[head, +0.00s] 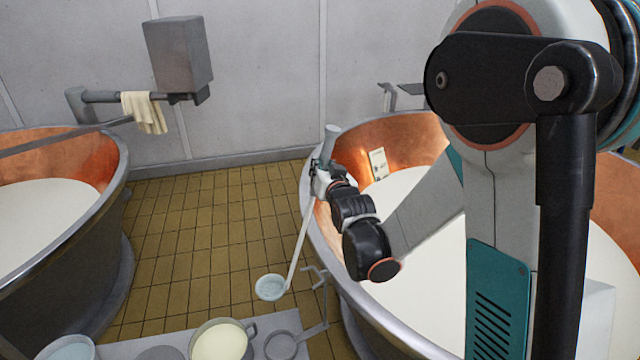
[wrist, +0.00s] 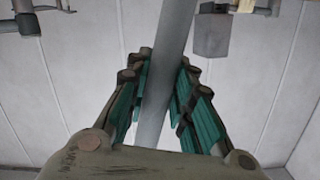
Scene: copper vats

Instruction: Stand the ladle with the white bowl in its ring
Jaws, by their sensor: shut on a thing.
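The ladle has a pale, white-blue bowl (head: 271,287) and a long light handle (head: 301,240). My gripper (head: 322,172) is shut on the upper part of the handle, beside the rim of the right vat. The ladle hangs slightly tilted, bowl down and to the left. In the wrist view the handle (wrist: 171,60) runs up between the teal finger pads of my gripper (wrist: 160,100). A small grey ring (head: 281,346) on a bracket arm shows at the bottom, below and slightly right of the bowl. The bowl appears apart from it.
A pot of cream-coloured liquid (head: 220,342) stands on a grey bench (head: 130,349) left of the ring. A hooked metal bracket (head: 314,273) stands close right of the bowl. The right copper vat (head: 345,143) and left vat (head: 95,150) flank open tiled floor (head: 205,220).

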